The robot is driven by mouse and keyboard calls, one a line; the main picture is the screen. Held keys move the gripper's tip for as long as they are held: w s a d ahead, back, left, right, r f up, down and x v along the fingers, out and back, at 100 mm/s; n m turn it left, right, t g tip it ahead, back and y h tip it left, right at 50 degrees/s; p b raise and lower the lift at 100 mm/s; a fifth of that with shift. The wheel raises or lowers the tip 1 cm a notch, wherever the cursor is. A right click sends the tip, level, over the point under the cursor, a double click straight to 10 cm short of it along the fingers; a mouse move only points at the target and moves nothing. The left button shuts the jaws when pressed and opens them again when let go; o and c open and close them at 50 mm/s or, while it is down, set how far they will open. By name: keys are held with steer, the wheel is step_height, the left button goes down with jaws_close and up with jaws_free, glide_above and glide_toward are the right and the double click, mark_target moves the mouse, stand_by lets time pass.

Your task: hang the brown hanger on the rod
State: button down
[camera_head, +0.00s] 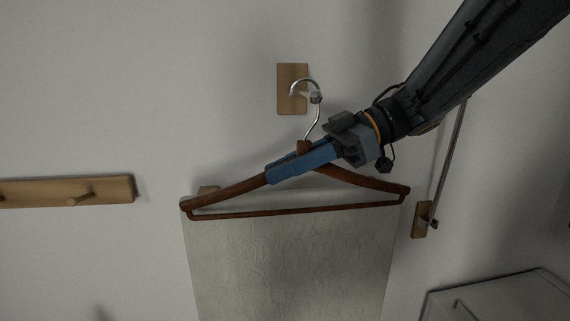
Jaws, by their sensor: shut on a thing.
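The brown hanger (230,190) has a wooden frame with a lower bar and a silver hook (318,122). My gripper (285,170), with blue fingers, is shut on the hanger's left shoulder, just below the neck. The hanger is nearly level, tilted slightly up to the right. Its hook overlaps a short metal rod (315,98) that sticks out from a wooden wall plate (291,74). I cannot tell whether the hook goes around that rod or only passes in front of it. My gripper and wrist hide part of the hanger's middle and right shoulder.
A pale textured panel or cloth (290,270) hangs behind and below the hanger. A wooden peg rail (105,190) is on the left wall. A thin metal bar (449,155) meets a wooden bracket (420,215) at right. A grey box-like unit (500,300) is at lower right.

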steer(key=shift+f, duration=0.5)
stand_by(0.7)
steer(key=c, duration=1.7)
jaws_free()
steer(key=shift+o, duration=0.2)
steer(key=b+v, duration=0.3)
steer(key=v, duration=0.5)
steer(key=shift+f, duration=0.1)
steer(key=shift+w+d+p, duration=0.3)
steer(key=shift+d+p, duration=0.15)
steer(key=shift+d, duration=0.8)
steer(key=shift+w+d+p, duration=0.3)
steer(key=shift+d+p, duration=0.15)
steer(key=shift+d, duration=0.85)
steer(key=shift+w+d+p, duration=0.3)
steer(key=shift+d+p, duration=0.15)
steer(key=shift+d, duration=0.8)
steer(key=shift+s, duration=0.1)
